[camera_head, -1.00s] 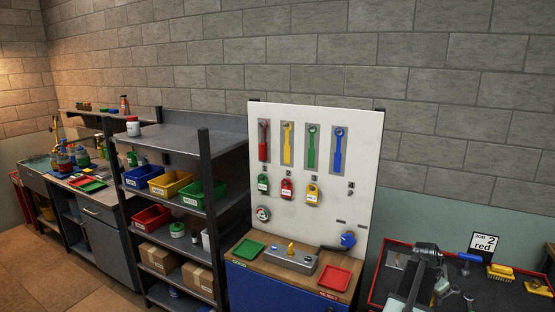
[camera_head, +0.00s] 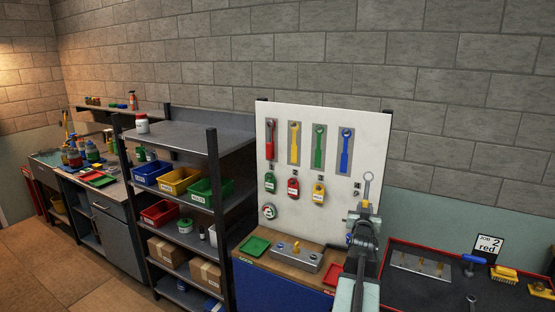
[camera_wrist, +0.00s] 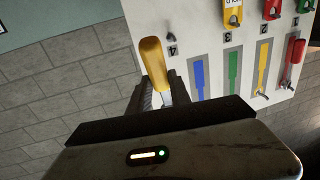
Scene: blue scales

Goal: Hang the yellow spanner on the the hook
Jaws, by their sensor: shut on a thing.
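My gripper (camera_head: 365,205) is shut on a yellow-handled spanner (camera_head: 366,191). The spanner stands about upright, its grey ring end up, in front of the white board's lower right edge. In the wrist view its yellow handle (camera_wrist: 152,60) sticks out past the jaws (camera_wrist: 161,98); the ring end is hidden there. The white board (camera_head: 330,117) carries a row of red, yellow, green and blue spanner shapes on grey strips. The yellow shape (camera_head: 293,142) is second from left; in the wrist view it is near number 2 (camera_wrist: 262,72).
A grey box (camera_head: 295,258) and green tray (camera_head: 256,246) lie on the bench below. Shelves (camera_head: 184,142) stand left. A dark red-edged tray (camera_head: 470,276) is at right.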

